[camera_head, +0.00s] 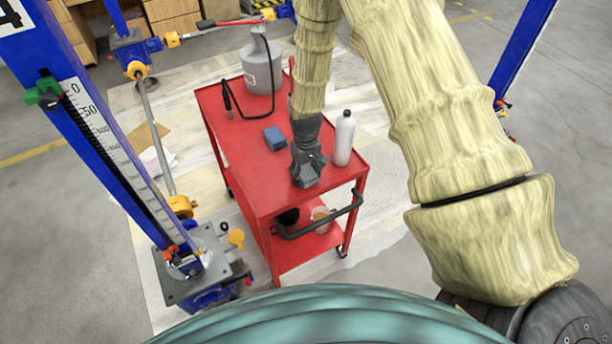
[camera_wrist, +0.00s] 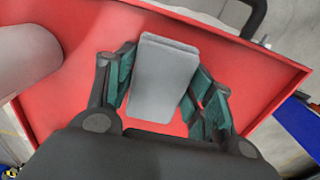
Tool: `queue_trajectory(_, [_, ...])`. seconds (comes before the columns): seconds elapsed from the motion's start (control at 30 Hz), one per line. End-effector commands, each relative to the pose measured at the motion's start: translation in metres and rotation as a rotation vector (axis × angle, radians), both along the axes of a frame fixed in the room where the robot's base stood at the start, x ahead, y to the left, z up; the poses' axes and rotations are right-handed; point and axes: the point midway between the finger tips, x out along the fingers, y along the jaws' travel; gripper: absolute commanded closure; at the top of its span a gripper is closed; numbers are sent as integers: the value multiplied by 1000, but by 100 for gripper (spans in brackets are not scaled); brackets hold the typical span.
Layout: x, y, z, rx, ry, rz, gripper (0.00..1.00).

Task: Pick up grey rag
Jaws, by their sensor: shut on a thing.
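The grey rag (camera_wrist: 163,80) is a folded, light grey block on the red cart top in the wrist view. My gripper (camera_wrist: 163,92) has a finger on each side of the rag and is shut on it. In the head view my gripper (camera_head: 306,178) points down at the near end of the red cart (camera_head: 245,170). The rag is mostly hidden behind my gripper there. I cannot tell whether the rag is lifted off the cart top.
A white bottle (camera_head: 343,140) stands just right of my gripper. A blue block (camera_head: 275,138) lies to the left. A grey canister (camera_head: 261,68) with a hose stands at the far end. A black handle (camera_head: 318,220) sticks out at the near end.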

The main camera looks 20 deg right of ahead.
Motion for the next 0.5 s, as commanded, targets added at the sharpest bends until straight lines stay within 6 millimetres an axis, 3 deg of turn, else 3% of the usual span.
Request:
queue_trajectory(0.23, [-2, 1, 20, 0, -1, 1, 69])
queue_trajectory(0.5, [-58, 24, 23, 0, 1, 1, 69])
